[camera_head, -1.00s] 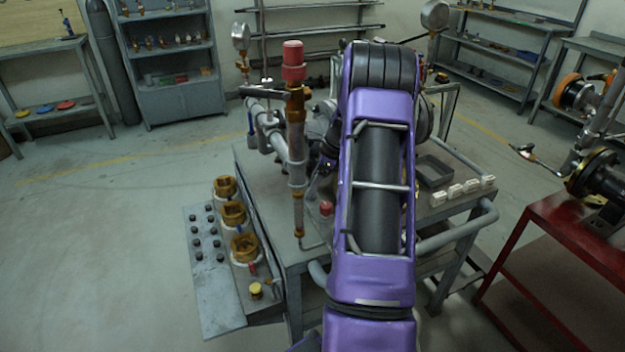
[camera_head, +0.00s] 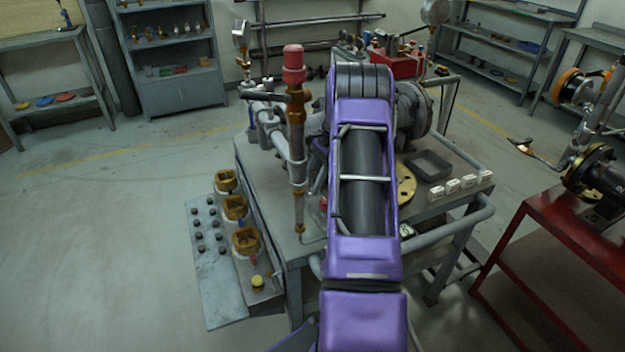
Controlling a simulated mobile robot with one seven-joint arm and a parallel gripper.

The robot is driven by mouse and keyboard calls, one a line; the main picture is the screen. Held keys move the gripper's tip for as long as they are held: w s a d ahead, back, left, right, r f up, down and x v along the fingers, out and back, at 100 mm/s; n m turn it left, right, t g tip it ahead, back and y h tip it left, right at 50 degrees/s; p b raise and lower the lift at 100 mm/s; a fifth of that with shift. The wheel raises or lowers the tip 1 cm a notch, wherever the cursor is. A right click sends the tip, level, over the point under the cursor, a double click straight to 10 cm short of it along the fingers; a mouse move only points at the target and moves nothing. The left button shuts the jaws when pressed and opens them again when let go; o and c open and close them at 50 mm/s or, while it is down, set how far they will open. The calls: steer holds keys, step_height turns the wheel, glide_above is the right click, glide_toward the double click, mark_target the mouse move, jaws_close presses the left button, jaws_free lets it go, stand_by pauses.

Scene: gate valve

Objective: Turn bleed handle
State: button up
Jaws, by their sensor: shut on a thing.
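My purple arm reaches forward over the grey workbench (camera_head: 265,172) and covers the middle of the pipework. My gripper is hidden behind the arm. I cannot pick out the bleed handle; it may be behind the arm as well. An upright copper-coloured pipe with a red cap (camera_head: 293,66) stands just left of the arm. Grey pipework (camera_head: 268,128) joins it from the left. A grey flanged valve body (camera_head: 412,110) shows to the right of the arm, with a yellowish disc (camera_head: 405,184) below it, partly covered.
A black tray (camera_head: 430,166) and several white blocks (camera_head: 452,187) lie on the bench's right side. A side panel with brass fittings (camera_head: 235,208) hangs at the left. A red table (camera_head: 540,215) stands at the right. The floor at the left is clear.

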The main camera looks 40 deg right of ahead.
stand_by(0.4)
steer(key=o, duration=1.4)
steer(key=shift+c, duration=0.2)
steer(key=w+p+v, duration=0.1)
steer(key=v, duration=1.6)
steer(key=shift+s+r+p, duration=0.25)
steer(key=shift+s+p, duration=0.05)
steer(key=shift+s, duration=0.2)
steer(key=shift+w, duration=0.1)
